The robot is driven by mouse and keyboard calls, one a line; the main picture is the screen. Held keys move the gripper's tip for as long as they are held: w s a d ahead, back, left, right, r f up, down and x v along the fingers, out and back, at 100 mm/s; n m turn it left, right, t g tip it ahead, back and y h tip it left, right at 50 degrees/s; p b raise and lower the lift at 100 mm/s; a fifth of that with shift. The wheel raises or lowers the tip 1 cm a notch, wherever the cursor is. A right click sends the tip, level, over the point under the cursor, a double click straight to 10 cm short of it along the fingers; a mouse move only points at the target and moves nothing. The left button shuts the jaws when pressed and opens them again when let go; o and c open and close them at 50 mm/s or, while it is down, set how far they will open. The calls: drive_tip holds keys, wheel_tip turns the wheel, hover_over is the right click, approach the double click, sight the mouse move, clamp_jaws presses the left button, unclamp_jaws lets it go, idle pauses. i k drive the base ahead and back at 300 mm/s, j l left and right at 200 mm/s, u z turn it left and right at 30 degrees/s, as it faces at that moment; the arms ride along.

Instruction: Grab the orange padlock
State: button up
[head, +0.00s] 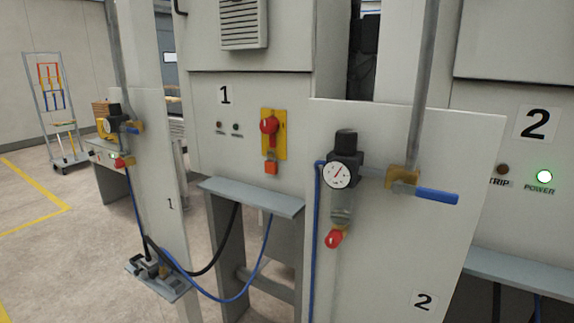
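A small orange padlock (271,168) shows in the head view, at the lower end of a yellow plate (280,142) on the front of the grey cabinet marked 1. It hangs just below a red rotary switch (269,125) on that plate. I cannot tell at this size whether its shackle is closed. My gripper is not in view.
A panel marked 2 (455,180) stands nearer at right, with a gauge (337,173) and a blue-handled valve (436,196). A grey ledge (250,197) juts out below the padlock. Hoses (215,258) loop beneath. Open floor (80,265) lies at left.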

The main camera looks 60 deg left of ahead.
sight(271, 167)
drive_tip(key=u, duration=2.15)
drive_tip(key=i+j+z, duration=0.1)
drive_tip(key=z, duration=1.1)
drive_tip(key=j+z, duration=0.35)
drive_tip(key=j, duration=0.2)
drive_tip(key=j+z, duration=0.35)
drive_tip(key=j, duration=0.2)
drive_tip(key=k+j+z, duration=0.1)
drive_tip(key=j+z, duration=0.25)
drive_tip(key=j, duration=0.2)
drive_tip(key=k+j+z, duration=0.15)
drive_tip(key=j+z, duration=0.15)
drive_tip(key=j, duration=0.2)
drive_tip(key=k+j, duration=0.1)
drive_tip(key=j, duration=0.25)
drive_tip(key=k+j, duration=0.15)
drive_tip(key=j, duration=0.2)
drive_tip(key=k+j, duration=0.1)
drive_tip(key=j, duration=0.3)
drive_tip(key=k+j+z, duration=0.1)
drive_tip(key=j, duration=0.25)
drive_tip(key=k+j, duration=0.15)
drive_tip(key=j, duration=0.2)
